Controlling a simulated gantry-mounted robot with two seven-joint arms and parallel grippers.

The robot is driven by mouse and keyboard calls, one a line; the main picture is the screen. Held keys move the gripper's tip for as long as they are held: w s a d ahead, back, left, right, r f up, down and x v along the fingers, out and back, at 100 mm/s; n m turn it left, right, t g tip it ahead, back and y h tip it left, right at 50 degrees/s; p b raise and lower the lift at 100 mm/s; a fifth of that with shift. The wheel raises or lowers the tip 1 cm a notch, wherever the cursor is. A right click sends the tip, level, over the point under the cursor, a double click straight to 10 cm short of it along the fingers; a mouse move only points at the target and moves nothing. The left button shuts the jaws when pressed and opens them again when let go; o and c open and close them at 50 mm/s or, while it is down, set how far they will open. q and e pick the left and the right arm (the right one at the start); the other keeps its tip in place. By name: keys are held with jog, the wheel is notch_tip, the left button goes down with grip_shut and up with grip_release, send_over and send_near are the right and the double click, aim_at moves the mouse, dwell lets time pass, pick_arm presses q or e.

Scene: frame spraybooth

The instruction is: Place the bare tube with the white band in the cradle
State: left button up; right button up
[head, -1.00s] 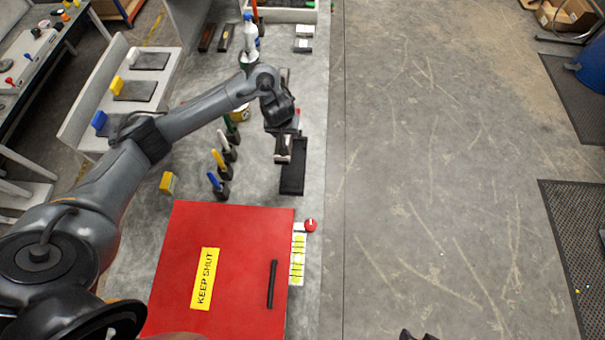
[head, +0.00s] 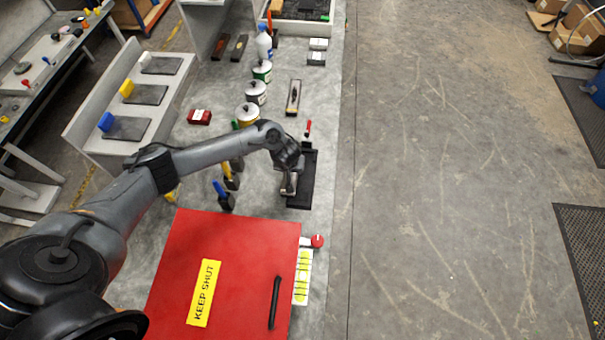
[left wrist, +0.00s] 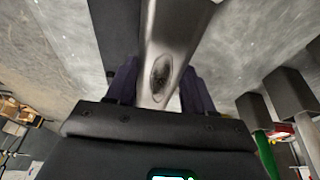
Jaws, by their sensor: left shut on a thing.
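My left gripper (head: 289,183) is shut on a bare grey metal tube (left wrist: 172,40). In the left wrist view the tube lies between the two dark fingers, and a dark oval opening shows on its side. In the head view the short grey tube (head: 288,189) is at the left part of a long black pad (head: 303,195), and I cannot tell whether it touches it. I cannot make out a white band on the tube. No cradle is clearly recognisable. My right gripper is not in view.
A red box (head: 240,260) marked KEEP SHUT is close in front, with a red knob (head: 317,241) beside it. Upright coloured handles, including a blue one (head: 219,190), and several cans (head: 256,92) stand left of and behind my gripper.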

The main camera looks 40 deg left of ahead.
aim_at(302, 176)
pick_arm(q)
jog(key=shift+f, duration=0.4)
jog(key=w+d, duration=0.2)
jog(key=d, duration=0.1)
jog(key=shift+w+d+r, duration=0.1)
jog(key=shift+w+d, duration=0.2)
jog(key=shift+f, duration=0.5)
jog(key=shift+s+a+f, duration=0.3)
jog(key=shift+s+f, duration=0.05)
jog(key=shift+f, duration=0.05)
jog(key=shift+c, duration=0.6)
jog(key=o, duration=1)
jog(key=shift+f, duration=0.1)
jog(key=o, duration=0.3)
jog(key=shift+o, duration=0.5)
jog(key=shift+w+d+r, duration=0.1)
jog(key=shift+w+r, duration=0.05)
jog(key=shift+r, duration=0.05)
jog(key=shift+r, duration=0.1)
